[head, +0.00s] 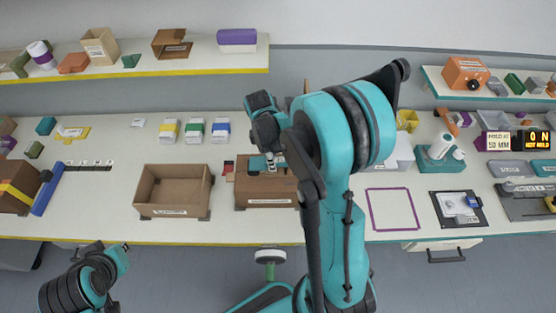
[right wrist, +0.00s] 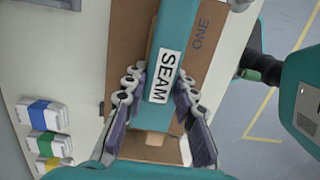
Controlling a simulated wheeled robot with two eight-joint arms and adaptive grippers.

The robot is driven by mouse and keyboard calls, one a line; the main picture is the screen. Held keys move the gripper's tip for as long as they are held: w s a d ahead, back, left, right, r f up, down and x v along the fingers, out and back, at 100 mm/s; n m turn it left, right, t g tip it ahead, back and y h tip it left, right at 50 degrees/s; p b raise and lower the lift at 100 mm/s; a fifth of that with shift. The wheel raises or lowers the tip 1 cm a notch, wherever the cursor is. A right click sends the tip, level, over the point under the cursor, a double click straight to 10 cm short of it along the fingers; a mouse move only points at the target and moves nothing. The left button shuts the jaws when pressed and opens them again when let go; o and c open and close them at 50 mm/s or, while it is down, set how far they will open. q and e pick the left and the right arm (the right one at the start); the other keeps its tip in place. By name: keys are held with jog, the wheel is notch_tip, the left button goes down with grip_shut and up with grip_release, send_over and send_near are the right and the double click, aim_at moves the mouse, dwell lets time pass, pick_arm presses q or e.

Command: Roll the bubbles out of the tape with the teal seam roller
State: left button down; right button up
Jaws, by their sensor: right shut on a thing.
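The teal seam roller (right wrist: 182,40), with a white label reading SEAM, is between the two fingers of my right gripper (right wrist: 160,88) in the right wrist view. The fingers are shut on it from both sides. It is over a closed brown cardboard box (right wrist: 205,50) printed ONE. In the head view the right gripper (head: 264,153) is low over that box (head: 268,192), mostly hidden by my right arm. I cannot make out the tape or bubbles, nor whether the roller touches the box. My left gripper is not clearly seen; only part of that arm shows at lower left.
An open cardboard box (head: 173,188) stands just left of the closed one. Three white packs with colored bands (head: 194,130) lie behind it. A purple square outline (head: 392,209) marks clear bench to the right. Shelves hang at the back on both sides.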

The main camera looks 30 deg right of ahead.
jog(key=shift+r, duration=0.15)
notch_tip(320, 180, up, 6)
jog(key=p, duration=0.4)
dwell(0.4)
jog(key=shift+f, duration=0.2)
dwell(0.3)
